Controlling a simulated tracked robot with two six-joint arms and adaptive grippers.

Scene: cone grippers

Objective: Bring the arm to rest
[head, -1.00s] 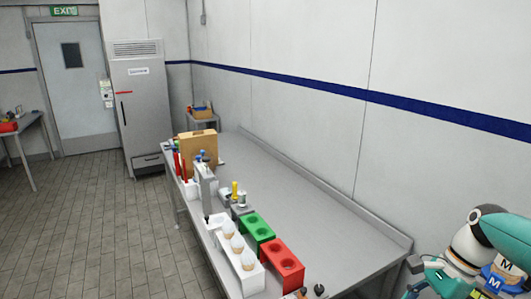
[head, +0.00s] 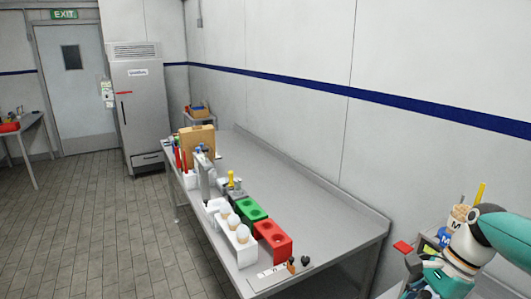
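The teal and white links of my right arm (head: 503,232) come in at the right edge, bent downward. My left arm and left gripper are out of the picture.
A long grey steel table (head: 315,205) has wide free room along its wall side. Its near side holds a white holder with cones (head: 243,260), a green block (head: 250,215), a red block (head: 273,240) and a cardboard box (head: 197,142).

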